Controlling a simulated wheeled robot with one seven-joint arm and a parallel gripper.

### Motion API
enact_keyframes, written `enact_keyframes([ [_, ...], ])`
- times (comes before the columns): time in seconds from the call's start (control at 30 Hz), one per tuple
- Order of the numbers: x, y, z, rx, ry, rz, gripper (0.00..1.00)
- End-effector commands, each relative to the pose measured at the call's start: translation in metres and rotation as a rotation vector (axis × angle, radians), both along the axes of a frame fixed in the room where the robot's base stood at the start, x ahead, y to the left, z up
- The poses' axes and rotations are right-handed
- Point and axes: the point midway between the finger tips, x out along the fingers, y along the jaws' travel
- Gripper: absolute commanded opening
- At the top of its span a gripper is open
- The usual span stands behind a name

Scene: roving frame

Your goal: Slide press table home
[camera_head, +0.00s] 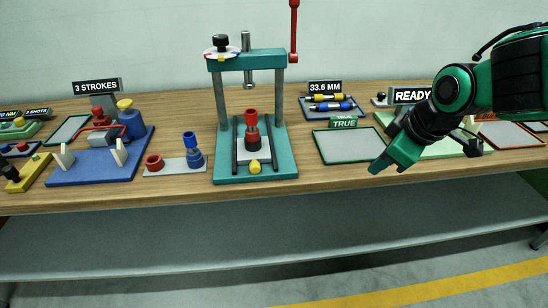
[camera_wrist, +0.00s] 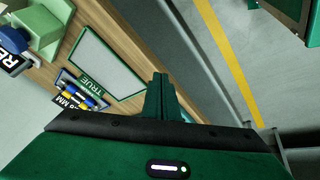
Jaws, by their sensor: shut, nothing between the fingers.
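The teal press (camera_head: 221,165) stands mid-bench in the head view, with two grey columns and a red lever (camera_head: 294,30) at its right. Its small pale press table (camera_head: 242,158) sits low between dark rails, with a yellow knob (camera_head: 255,167) at its front edge. A red and dark part (camera_head: 252,130) stands upright on the table, below the ram (camera_head: 248,78). I cannot tell how far back the table sits. My gripper (camera_head: 378,168) is shut and empty, well right of the press, near the bench's front edge. Its closed fingers also show in the wrist view (camera_wrist: 160,95).
The green-framed TRUE tray (camera_head: 350,146) lies between press and gripper; it shows in the wrist view too (camera_wrist: 103,62). A dark tray with yellow and blue gauges (camera_head: 333,106) lies behind it. Blue and red pieces on a grey plate (camera_head: 175,167) stand left of the press.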

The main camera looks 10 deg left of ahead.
Motion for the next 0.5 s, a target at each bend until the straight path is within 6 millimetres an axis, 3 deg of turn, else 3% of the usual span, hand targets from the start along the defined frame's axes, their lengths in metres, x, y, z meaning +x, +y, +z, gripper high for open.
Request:
enact_keyframes([
  [0.03, 0.005, 0.043, 0.001, 0.004, -0.045, 0.158, 0.0],
  [0.1, 0.005, 0.094, 0.005, 0.013, -0.11, 0.343, 0.0],
  [0.2, -0.001, 0.147, 0.01, 0.031, -0.183, 0.528, 0.0],
  [0.3, -0.007, 0.177, 0.014, 0.042, -0.225, 0.628, 0.0],
  [0.5, -0.006, 0.191, 0.009, 0.047, -0.241, 0.665, 0.0],
])
